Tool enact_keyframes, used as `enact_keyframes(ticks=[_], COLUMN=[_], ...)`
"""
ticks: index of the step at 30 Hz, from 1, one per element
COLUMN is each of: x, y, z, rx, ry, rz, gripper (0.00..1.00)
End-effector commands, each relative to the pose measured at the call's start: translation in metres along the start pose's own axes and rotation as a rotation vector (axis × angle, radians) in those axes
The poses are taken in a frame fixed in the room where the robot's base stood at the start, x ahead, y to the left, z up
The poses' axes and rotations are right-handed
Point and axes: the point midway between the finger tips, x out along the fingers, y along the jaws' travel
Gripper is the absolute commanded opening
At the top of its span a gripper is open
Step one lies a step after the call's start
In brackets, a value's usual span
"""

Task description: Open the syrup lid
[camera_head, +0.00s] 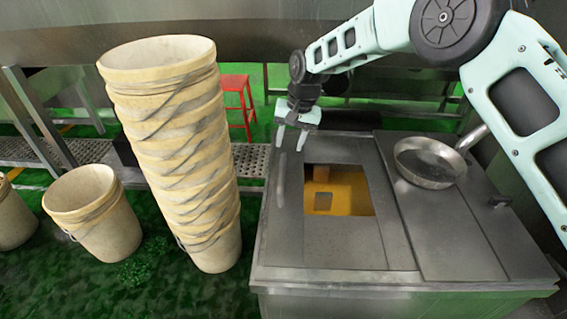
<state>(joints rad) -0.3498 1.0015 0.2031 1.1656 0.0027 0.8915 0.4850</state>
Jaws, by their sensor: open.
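A steel tank (330,283) stands at the centre right. A rectangular opening in its top shows orange-yellow syrup (351,190) inside. A flat steel lid panel (440,235) lies on the right part of the top, with a small dark handle (500,200) at its right edge. A bar-like handle (281,182) sits on the steel left of the opening. Which of these belongs to the syrup lid I cannot tell for certain. My gripper (291,139) is open and empty, pointing down near the tank's back left corner, behind the left handle in the picture and apart from it.
A steel pan (428,163) with a long handle rests on the right panel. A tall stack of cream buckets (175,140) stands left of the tank, near my gripper. Another bucket (95,213) is further left. A red stool (238,105) stands behind.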

Motion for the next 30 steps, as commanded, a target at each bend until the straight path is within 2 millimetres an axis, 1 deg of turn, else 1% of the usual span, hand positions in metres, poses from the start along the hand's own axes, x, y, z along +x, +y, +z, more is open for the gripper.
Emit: enact_keyframes(ticks=[1, 6, 12, 18, 26, 29, 30], x=[0.013, 0.046, 0.074, 0.086, 0.086, 0.086, 0.086], y=[0.0, 0.0, 0.0, 0.0, 0.0, 0.0, 0.0], z=[0.001, 0.001, 0.0, 0.0, 0.0, 0.0, 0.0], rx=[-0.001, 0.0, 0.0, 0.0, 0.0, 0.0, 0.0], ry=[-0.003, -0.003, -0.001, -0.001, 0.0, 0.0, 0.0], rz=[0.001, 0.0, -0.001, 0.0, -0.001, -0.001, -0.001], gripper=[0.41, 0.41, 0.41, 0.41, 0.41, 0.16, 0.05])
